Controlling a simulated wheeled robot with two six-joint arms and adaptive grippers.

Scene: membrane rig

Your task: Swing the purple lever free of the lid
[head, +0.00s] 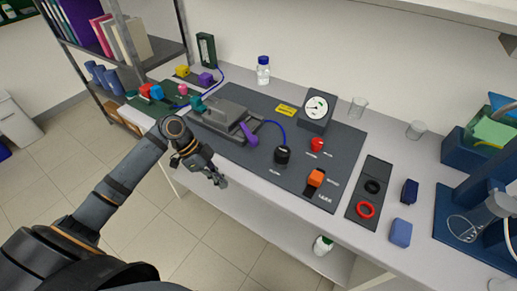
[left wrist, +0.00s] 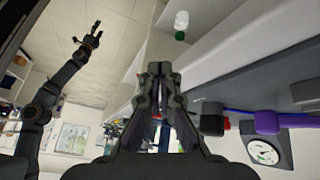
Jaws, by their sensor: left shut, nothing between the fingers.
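The purple lever (head: 249,134) sits at the right front of the grey lid (head: 222,113) on the dark rig mat. It slants toward the table's front edge and still looks to lie against the lid's corner. A purple piece, likely its end, shows in the left wrist view (left wrist: 280,122). My left gripper (head: 222,182) is shut and empty in front of the table edge, nearer me than the lever and apart from it. Its closed fingers also fill the middle of the left wrist view (left wrist: 159,72). My right gripper (left wrist: 93,36) shows there far off, fingers spread, empty.
A dial gauge (head: 317,107), a black knob (head: 282,155), a red knob (head: 317,144) and an orange switch (head: 315,178) stand right of the lever. A blue tube (head: 277,126) runs beside it. Colored fittings stand left of the lid. Open floor lies before the table.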

